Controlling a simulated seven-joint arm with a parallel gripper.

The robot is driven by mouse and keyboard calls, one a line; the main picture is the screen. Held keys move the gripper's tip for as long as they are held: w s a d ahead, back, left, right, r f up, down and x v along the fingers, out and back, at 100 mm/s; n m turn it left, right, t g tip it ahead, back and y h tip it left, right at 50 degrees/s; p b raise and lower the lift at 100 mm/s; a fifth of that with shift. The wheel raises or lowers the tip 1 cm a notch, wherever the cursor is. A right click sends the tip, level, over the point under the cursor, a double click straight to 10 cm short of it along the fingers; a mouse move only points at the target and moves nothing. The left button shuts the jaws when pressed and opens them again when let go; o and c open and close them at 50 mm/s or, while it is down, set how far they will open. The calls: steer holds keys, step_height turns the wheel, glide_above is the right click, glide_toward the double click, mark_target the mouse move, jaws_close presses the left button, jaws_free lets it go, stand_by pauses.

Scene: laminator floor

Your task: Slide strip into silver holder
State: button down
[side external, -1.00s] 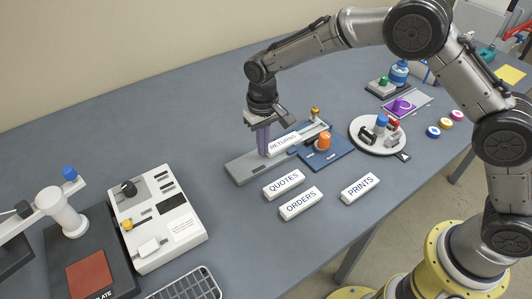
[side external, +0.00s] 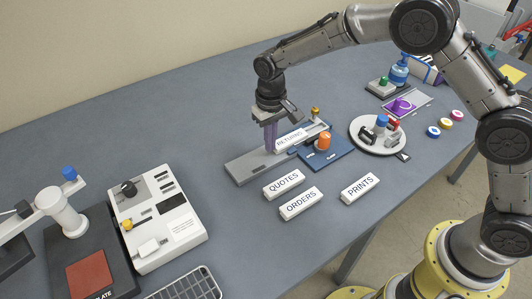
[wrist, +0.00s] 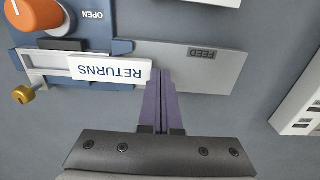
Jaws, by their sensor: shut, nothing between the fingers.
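The white strip marked RETURNS (side external: 292,138) lies on the grey feed plate (side external: 245,168). In the wrist view the strip (wrist: 110,70) has its far end at a silver channel-like holder (wrist: 45,59) on a blue base (wrist: 90,47). How far it sits inside the holder I cannot tell. My gripper (side external: 271,150) is shut and empty, its purple fingers pointing down at the strip's near end. In the wrist view the fingertips (wrist: 160,73) are right beside that end and seem to touch it.
An orange knob (side external: 323,141) stands on the blue base, with a brass knob (side external: 315,112) behind. Strips marked QUOTES (side external: 284,184), ORDERS (side external: 301,203) and PRINTS (side external: 360,188) lie in front. A round white tray (side external: 360,121) stands to the right, a white machine (side external: 158,218) to the left.

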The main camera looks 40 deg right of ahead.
mark_target(289, 139)
steer(key=shift+d, duration=0.4)
steer(key=shift+d, duration=0.1)
steer(key=shift+d, duration=1.15)
steer(key=shift+d, duration=0.15)
steer(key=shift+d, duration=1.1)
steer(key=shift+d, duration=0.2)
steer(key=shift+d, duration=0.55)
steer(key=shift+a, duration=0.55)
